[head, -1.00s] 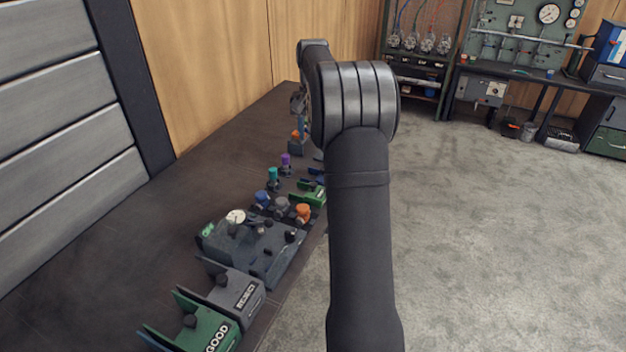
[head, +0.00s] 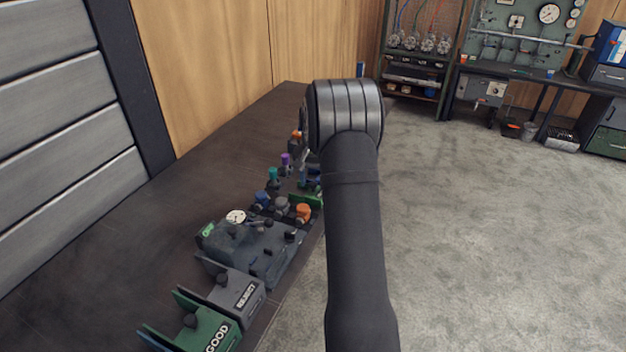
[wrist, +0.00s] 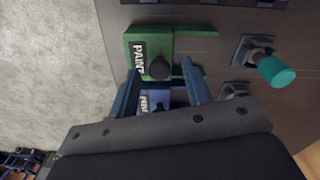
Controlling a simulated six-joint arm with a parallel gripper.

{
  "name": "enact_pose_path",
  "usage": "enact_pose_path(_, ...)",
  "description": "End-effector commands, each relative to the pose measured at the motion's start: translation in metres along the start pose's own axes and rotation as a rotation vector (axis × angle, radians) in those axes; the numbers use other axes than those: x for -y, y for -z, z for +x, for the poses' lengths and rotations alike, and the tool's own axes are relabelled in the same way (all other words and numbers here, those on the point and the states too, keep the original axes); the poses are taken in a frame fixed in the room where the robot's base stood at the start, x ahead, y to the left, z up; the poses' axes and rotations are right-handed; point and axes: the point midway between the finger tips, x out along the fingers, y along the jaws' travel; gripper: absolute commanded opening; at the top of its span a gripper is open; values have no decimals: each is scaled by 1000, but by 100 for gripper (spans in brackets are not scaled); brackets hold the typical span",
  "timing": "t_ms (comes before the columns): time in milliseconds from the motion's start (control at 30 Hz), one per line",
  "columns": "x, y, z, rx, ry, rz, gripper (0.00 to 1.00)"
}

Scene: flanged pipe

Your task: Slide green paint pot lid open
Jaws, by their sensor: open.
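The green paint pot (wrist: 135,50) is in the wrist view, just beyond my fingertips, with a "PAINT" label on its left side. Its lid carries a dark round knob (wrist: 159,68) and appears to lie over the pot. In the head view only a green edge of the pot (head: 309,200) shows beside my arm. My gripper (wrist: 160,88) is open, its two blue fingers apart on either side below the knob, with nothing seen between the tips. A blue paint pot (wrist: 178,97) lies between and under the fingers, partly hidden by my gripper.
A teal-capped post (wrist: 276,71) stands right of the green pot. In the head view, an orange-capped piece (head: 303,212), a grey fixture (head: 250,250), a REJECT bin (head: 238,288) and a GOOD bin (head: 205,325) line the bench. The bench's left side (head: 120,235) is clear.

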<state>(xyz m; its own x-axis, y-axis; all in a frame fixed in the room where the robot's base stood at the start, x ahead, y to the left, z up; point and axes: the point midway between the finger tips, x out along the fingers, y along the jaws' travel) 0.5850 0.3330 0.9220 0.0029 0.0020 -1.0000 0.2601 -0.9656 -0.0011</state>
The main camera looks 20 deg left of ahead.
Motion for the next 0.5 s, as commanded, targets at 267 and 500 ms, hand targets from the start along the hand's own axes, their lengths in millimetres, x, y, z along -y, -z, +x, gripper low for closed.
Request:
enact_pose_path(267,0,0,2,0,0,0,45)
enact_pose_path(500,0,0,2,0,0,0,1)
